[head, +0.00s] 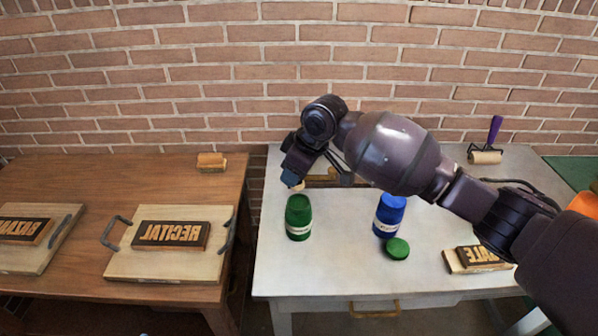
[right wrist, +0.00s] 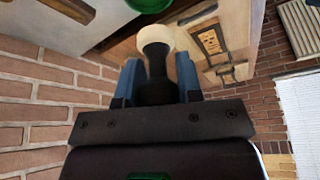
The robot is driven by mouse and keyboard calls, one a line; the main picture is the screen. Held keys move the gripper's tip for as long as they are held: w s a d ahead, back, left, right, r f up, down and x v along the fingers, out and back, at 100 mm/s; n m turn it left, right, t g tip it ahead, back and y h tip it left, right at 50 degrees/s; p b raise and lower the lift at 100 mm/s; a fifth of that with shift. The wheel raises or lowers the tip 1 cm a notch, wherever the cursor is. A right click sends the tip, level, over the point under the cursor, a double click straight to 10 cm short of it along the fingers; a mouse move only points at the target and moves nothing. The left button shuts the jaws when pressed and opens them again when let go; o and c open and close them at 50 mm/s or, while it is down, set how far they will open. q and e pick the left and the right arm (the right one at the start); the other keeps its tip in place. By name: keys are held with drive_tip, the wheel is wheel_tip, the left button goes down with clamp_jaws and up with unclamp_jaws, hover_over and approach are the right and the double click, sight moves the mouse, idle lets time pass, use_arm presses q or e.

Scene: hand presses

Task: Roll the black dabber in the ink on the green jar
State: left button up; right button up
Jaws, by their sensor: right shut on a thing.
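My right gripper (head: 291,180) is shut on the black dabber (right wrist: 157,75), whose pale round end points away from the fingers in the right wrist view. In the head view the gripper hangs just above and behind the green jar (head: 298,218), and only a small pale bit of the dabber shows below the fingers. The dabber appears apart from the jar. The green jar stands upright on the pale table. A green lid (head: 397,249) lies on the table to the right. My left gripper is not in view.
A blue jar (head: 389,216) stands behind the lid. A type block (head: 477,258) lies at the right, partly behind my arm. A purple-handled roller (head: 487,150) is at the back right. A wooden table (head: 75,175) with boards and type blocks is at the left, past a gap.

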sight(296, 188)
drive_tip(key=shift+d+n, duration=0.2)
drive_tip(key=shift+n, duration=0.4)
drive_tip(key=shift+n+g, duration=0.3)
drive_tip(key=shift+f+b, duration=1.45)
drive_tip(key=shift+f, duration=0.3)
drive_tip(key=shift+f+b, duration=0.5)
drive_tip(key=shift+f, duration=0.35)
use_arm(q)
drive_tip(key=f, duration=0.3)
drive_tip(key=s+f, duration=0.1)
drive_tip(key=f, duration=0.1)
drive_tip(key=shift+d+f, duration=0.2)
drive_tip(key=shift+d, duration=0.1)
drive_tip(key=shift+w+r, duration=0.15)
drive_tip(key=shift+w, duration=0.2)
use_arm(e)
drive_tip(key=shift+f, duration=0.1)
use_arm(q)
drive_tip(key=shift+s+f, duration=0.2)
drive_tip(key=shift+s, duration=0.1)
use_arm(e)
drive_tip(key=shift+f, duration=0.25)
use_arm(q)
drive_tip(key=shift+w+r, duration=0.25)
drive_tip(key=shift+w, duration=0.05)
